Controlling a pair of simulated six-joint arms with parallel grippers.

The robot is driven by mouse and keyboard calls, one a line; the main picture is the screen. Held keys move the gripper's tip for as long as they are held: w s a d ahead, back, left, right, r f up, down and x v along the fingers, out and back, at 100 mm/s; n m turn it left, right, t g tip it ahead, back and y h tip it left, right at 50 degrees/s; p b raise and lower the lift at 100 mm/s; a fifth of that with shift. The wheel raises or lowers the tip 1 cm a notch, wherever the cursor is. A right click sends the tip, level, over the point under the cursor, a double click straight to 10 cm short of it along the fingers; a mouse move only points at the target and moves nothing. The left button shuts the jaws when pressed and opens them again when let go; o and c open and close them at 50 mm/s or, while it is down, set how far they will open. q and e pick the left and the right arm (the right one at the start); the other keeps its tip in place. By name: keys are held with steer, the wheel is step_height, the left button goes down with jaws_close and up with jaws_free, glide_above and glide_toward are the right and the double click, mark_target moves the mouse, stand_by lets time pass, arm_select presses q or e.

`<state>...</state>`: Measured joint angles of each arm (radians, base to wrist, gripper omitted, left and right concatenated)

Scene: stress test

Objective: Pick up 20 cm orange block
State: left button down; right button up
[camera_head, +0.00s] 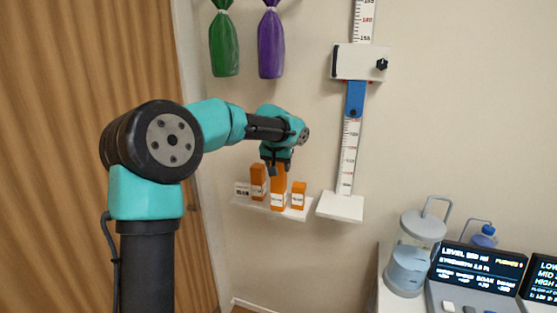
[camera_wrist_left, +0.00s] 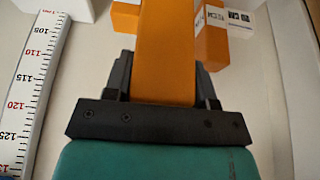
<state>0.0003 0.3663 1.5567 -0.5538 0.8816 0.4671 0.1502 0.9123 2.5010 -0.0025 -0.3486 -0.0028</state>
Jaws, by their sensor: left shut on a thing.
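Several orange blocks with white labels are at a small white wall shelf (camera_head: 296,214) in the head view. The tallest orange block (camera_head: 278,188) is in the middle, under my left gripper (camera_head: 277,168). A medium block (camera_head: 258,182) is to its left and a shorter block (camera_head: 298,195) to its right. In the left wrist view, the left gripper (camera_wrist_left: 165,85) has its fingers on both sides of the tall orange block (camera_wrist_left: 165,50) and is shut on it. Whether the block's base touches the shelf is unclear. My right gripper is not in view.
A height scale (camera_head: 349,155) with a white slider box (camera_head: 358,62) and a small white platform (camera_head: 340,207) is right of the shelf. Green (camera_head: 223,45) and purple (camera_head: 271,45) bags hang above. A counter at lower right holds a clear container (camera_head: 408,262) and a display (camera_head: 478,270).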

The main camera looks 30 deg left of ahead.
arm_select(q)
steer(key=s+d, duration=0.3)
steer(key=s, duration=0.2)
steer(key=shift+s+d+r, duration=0.25)
steer(key=shift+s+r, duration=0.1)
